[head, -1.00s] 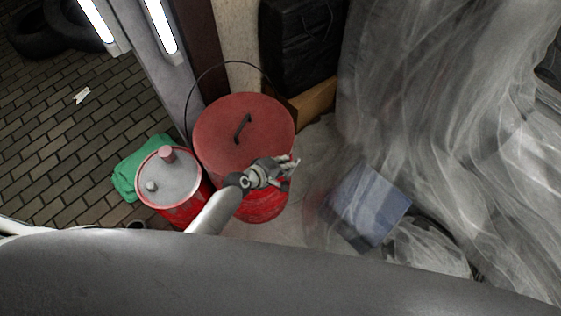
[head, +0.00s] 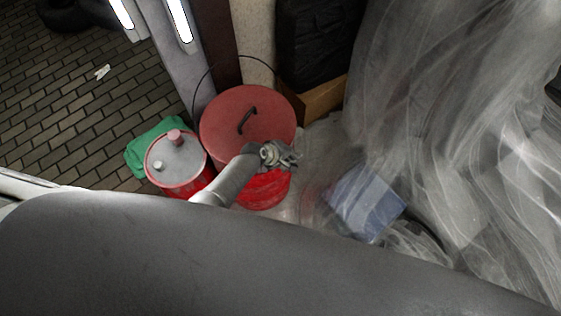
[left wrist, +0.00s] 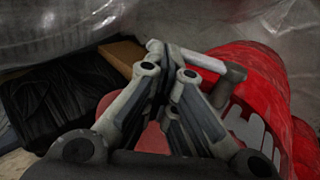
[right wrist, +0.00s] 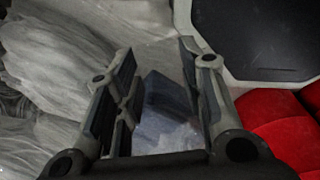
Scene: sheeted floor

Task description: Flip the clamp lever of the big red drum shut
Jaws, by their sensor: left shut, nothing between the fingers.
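The big red drum (head: 222,112) stands upright with its lid on and a black handle on top. My left gripper (head: 290,155) is at the drum's right front side, close to the rim. In the left wrist view its fingers (left wrist: 172,72) are shut with nothing between them. A light grey bar with a darker end, apparently the clamp lever (left wrist: 205,62), crosses just beyond the fingertips beside the red drum wall (left wrist: 268,75). I cannot tell whether they touch. My right gripper (right wrist: 160,70) is open and empty in the right wrist view; the head view does not show it.
A smaller red drum with a grey top (head: 178,158) stands left of the big one, by a green cloth (head: 148,138). A cardboard box (head: 318,102) and a black wrapped object (head: 315,45) are behind. Plastic sheeting (head: 450,100) and a blue box (head: 365,203) lie right.

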